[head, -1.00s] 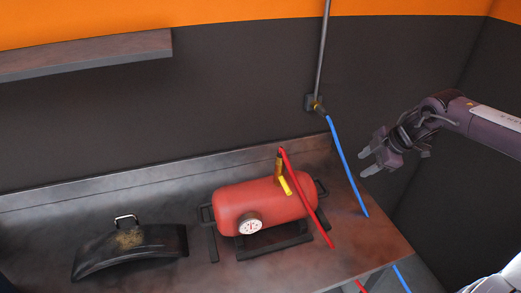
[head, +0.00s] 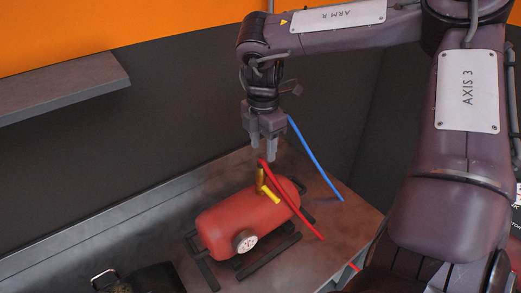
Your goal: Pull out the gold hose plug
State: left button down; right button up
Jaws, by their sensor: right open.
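A red tank (head: 222,228) with a round gauge (head: 246,242) lies on the workbench. A gold fitting (head: 260,177) stands upright on its top, with a yellow lever (head: 271,195) beside it. A red hose (head: 292,207) runs from the top of the fitting down to the right. My right gripper (head: 261,155) points down just above the fitting and hose end, open, with nothing visible between its fingers. I cannot tell whether the fingertips touch the hose end. A blue hose (head: 315,160) hangs behind; its upper end and wall fitting are hidden by my right gripper. My left gripper is out of view.
A black curved piece with a handle (head: 104,276) sits at the lower left, partly cut off. A shelf (head: 60,92) juts from the wall at upper left.

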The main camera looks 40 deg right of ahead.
aim_at(261, 171)
jog(key=shift+w+a+f, duration=0.3)
jog(key=shift+f, duration=0.1)
notch_tip(261, 171, down, 3)
jog(key=shift+s+r+b, duration=0.1)
jog(key=shift+b, duration=1.1)
notch_tip(261, 171, down, 5)
jog(key=b, duration=0.4)
jog(key=shift+d+r, duration=0.1)
jog(key=shift+f, duration=0.35)
pick_arm(q)
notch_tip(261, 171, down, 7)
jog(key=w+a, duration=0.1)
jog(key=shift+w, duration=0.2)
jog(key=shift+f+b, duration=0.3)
jog(key=shift+b, duration=0.25)
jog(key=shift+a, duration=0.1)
